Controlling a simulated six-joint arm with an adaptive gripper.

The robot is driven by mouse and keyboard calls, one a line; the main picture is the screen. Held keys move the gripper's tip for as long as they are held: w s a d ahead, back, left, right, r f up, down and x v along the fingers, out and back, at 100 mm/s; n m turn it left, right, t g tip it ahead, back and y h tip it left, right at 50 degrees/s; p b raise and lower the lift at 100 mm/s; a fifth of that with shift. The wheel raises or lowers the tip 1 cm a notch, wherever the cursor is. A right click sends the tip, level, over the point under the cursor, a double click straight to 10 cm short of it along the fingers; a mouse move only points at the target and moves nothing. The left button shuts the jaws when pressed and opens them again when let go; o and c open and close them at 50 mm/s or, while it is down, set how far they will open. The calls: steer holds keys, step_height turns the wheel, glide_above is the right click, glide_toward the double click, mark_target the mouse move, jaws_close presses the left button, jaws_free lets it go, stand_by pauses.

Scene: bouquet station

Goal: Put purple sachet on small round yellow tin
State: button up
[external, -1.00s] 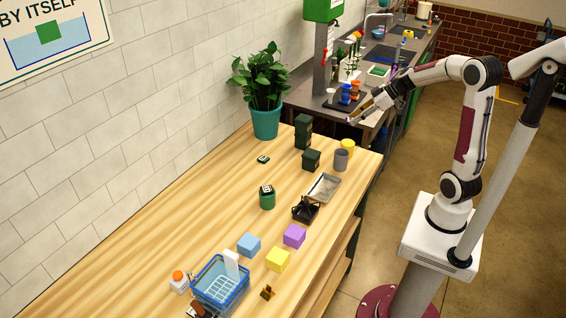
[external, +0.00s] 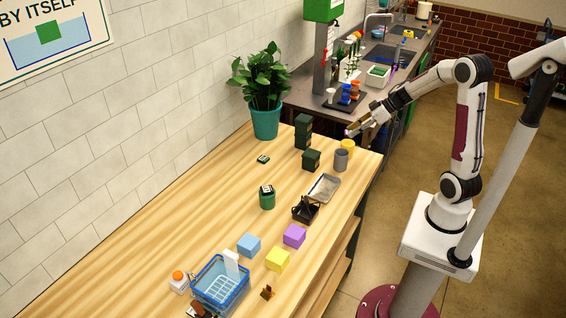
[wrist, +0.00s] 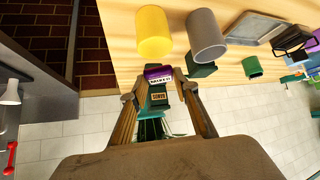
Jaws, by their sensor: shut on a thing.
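The purple sachet (wrist: 157,72) shows as a purple top edge with a pale label strip between my fingertips in the wrist view. My gripper (external: 353,129) is shut on it and holds it in the air near the far right end of the wooden table. The gripper also shows in the wrist view (wrist: 159,90). The round yellow tin (external: 348,146) stands upright just below the gripper in the external view. In the wrist view the tin (wrist: 153,32) lies just beyond the sachet, apart from it in the picture.
A grey cup (external: 341,160) stands close beside the tin. Dark green boxes (external: 311,160) and a taller dark green stack (external: 302,132) are to its left. A metal tray (external: 324,188) lies nearer the front. The table's right edge is close to the tin.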

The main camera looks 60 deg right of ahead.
steer(key=shift+f, duration=1.85)
steer(key=shift+f, duration=0.2)
steer(key=o, duration=0.8)
steer(key=shift+o, duration=0.2)
steer(key=shift+r, duration=0.2)
steer(key=shift+v, duration=0.85)
steer(key=v, duration=1)
steer(key=shift+r, duration=0.2)
